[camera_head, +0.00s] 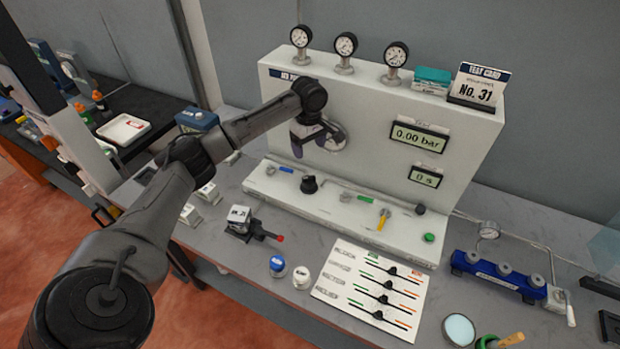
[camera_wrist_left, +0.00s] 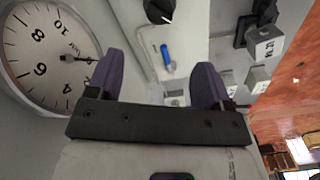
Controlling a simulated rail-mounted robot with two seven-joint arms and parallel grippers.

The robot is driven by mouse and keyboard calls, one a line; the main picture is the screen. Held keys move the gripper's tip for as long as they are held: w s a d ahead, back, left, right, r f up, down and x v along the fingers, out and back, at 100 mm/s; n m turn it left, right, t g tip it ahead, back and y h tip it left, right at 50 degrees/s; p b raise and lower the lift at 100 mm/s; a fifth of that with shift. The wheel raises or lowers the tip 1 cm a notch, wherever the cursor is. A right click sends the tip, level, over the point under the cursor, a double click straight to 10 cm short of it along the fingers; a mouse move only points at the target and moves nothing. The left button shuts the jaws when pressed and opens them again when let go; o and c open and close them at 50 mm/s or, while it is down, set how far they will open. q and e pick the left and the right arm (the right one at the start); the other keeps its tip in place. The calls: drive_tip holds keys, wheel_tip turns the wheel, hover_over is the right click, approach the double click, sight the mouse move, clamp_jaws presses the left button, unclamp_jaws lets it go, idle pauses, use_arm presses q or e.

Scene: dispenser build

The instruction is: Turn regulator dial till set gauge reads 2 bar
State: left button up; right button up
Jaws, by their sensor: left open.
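The black regulator dial (camera_head: 309,184) sits on the sloped front ledge of the white test bench; it also shows at the top of the left wrist view (camera_wrist_left: 160,10). A round white gauge (camera_head: 337,138) on the bench's upright panel is partly hidden behind my left gripper (camera_head: 309,140). In the left wrist view this gauge (camera_wrist_left: 28,62) is large and cut off, with 4, 6, 8 and 10 visible; I cannot read its value surely. My left gripper (camera_wrist_left: 159,68) is open and empty, with purple fingers apart, above the dial and close to the panel. My right gripper is out of view.
Three small gauges (camera_head: 346,44) stand on top of the bench. A digital display (camera_head: 420,136) reads 0.00 bar. A yellow-handled valve (camera_head: 384,214) and a green button (camera_head: 429,237) are on the ledge. A blue manifold (camera_head: 497,272) lies at the right.

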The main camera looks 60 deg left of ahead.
sight(309, 177)
use_arm(q)
wheel_tip(309, 177, down, 12)
drive_tip(key=shift+b, duration=0.6)
drive_tip(key=shift+f, duration=0.95)
drive_tip(key=shift+c, duration=0.4)
